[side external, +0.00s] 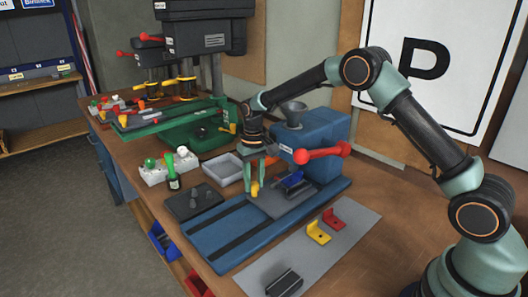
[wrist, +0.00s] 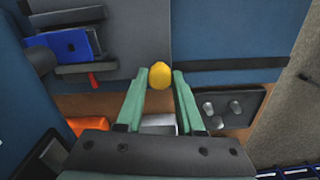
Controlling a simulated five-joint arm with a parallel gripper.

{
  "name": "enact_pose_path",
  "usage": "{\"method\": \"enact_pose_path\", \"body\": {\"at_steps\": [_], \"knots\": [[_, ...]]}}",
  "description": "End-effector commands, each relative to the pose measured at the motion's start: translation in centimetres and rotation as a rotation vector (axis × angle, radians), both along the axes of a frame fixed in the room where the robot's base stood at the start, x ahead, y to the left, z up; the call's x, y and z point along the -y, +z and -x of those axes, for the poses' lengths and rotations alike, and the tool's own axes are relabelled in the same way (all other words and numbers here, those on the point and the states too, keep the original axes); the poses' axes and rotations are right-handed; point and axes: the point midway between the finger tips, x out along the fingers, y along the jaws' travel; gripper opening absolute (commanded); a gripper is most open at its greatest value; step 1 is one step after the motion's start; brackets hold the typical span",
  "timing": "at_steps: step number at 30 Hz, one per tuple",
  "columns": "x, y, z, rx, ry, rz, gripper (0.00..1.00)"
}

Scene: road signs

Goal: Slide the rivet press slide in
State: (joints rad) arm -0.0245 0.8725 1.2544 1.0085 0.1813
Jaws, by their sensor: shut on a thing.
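The rivet press (side external: 318,135) is blue with a red-knobbed lever and stands on a long blue base (side external: 215,240). Its slide is a grey plate (side external: 282,205) on that base, partly beneath the press head. A blue part (side external: 290,180) sits on the plate; it also shows in the wrist view (wrist: 78,43). A yellow knob (wrist: 160,75) is at the plate's edge in the wrist view. My gripper (side external: 254,187) is shut on this knob, with its green fingers (wrist: 165,76) on either side. How the knob joins the plate is hidden.
A dark plate with grey pegs (side external: 193,202) lies left of the base, and a grey tray (side external: 222,172) behind it. A grey mat (side external: 335,245) in front holds yellow (side external: 318,233) and red (side external: 333,220) brackets and a dark block (side external: 285,283). The base's left part is clear.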

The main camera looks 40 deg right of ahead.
Motion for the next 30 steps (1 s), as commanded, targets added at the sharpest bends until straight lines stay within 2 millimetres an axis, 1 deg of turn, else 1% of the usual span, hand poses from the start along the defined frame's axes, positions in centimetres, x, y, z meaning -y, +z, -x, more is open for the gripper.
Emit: {"method": "enact_pose_path", "body": {"at_steps": [1,2,9,10,11,12,23,26,30], "knots": [[0.8,0.2,0.0,0.001,-0.004,0.0,0.0],[1.0,0.2,0.0,0.001,-0.004,0.0,0.0],[1.2,0.2,0.0,0.001,-0.005,0.0,0.0],[1.2,0.2,0.0,0.001,-0.005,0.0,0.4],[1.2,0.2,0.0,0.001,-0.005,0.0,0.52],[1.2,0.2,0.0,0.001,-0.006,0.0,0.67],[1.0,0.3,0.0,0.001,-0.002,0.0,0.67],[0.9,1.1,-0.1,0.003,-0.002,0.0,0.67],[1.0,3.5,-0.1,0.005,-0.002,0.0,0.67]]}}
